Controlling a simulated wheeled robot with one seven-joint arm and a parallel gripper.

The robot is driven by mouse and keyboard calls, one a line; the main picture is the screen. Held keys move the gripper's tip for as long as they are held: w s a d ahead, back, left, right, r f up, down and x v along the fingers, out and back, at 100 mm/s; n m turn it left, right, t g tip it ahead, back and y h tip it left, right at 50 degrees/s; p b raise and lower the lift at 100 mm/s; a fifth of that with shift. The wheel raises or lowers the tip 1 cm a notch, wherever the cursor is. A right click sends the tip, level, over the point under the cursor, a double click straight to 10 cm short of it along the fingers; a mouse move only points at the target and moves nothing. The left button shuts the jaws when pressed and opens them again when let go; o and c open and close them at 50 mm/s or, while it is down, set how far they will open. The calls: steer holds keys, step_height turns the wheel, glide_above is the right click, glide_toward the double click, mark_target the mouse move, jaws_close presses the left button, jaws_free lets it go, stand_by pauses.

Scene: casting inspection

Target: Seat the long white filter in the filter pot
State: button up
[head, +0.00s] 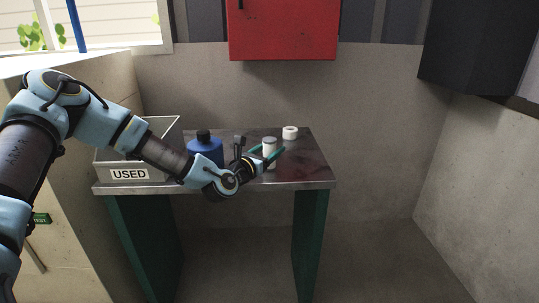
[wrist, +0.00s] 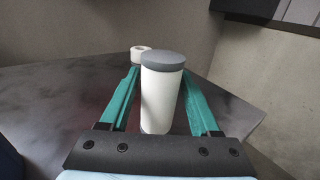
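The long white filter (head: 269,146), a white cylinder with a grey top, stands upright on the table. In the wrist view the filter (wrist: 160,100) is between the two teal fingers of my gripper (wrist: 162,72). Narrow gaps show on both sides of it, so the fingers are open around it. In the head view my gripper (head: 267,154) reaches in low from the left at the filter. I see nothing that I can clearly name as the filter pot. A blue container with a black top (head: 205,148) stands left of the filter, partly behind my arm.
The table (head: 313,176) has a dark metal top. A grey bin labelled USED (head: 160,175) is at the left. The table's right side is clear. A red cabinet (head: 282,30) hangs above.

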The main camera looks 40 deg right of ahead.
jaws_close()
stand_by(0.4)
